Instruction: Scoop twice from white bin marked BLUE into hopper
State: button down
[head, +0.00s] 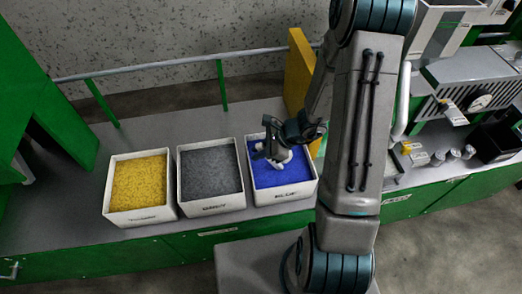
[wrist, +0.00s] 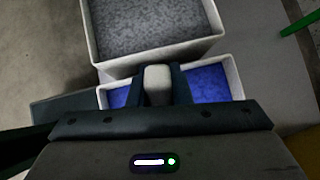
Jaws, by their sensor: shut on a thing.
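The white bin marked BLUE (head: 297,190) is the rightmost of three bins on the counter in the head view, filled with blue granules (head: 264,178). Its rim (wrist: 236,75) also shows in the wrist view. My gripper (head: 279,146) is over this bin, shut on a pale scoop (head: 283,156). In the wrist view, a light block-shaped handle (wrist: 158,84) sits between the two dark fingers (wrist: 160,72). The scoop's bowl is mostly hidden, and I cannot tell whether it touches the granules or holds any. A light grey, open-topped box, perhaps the hopper (head: 440,22), stands at upper right.
A bin of grey granules (head: 211,203) and a bin of yellow granules (head: 140,215) stand to the left. A yellow panel (head: 298,68) rises behind the blue bin. A machine with a gauge (head: 480,101), small jars (head: 437,158) and a black box (head: 497,146) occupy the right.

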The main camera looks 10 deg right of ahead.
jog(key=shift+a+f+b, duration=0.45)
jog(key=shift+a+b, duration=0.3)
jog(key=shift+a, duration=0.15)
jog(key=shift+a+f+b, duration=0.45)
jog(key=shift+a+b, duration=0.25)
jog(key=shift+a, duration=0.15)
jog(key=shift+r, duration=0.1)
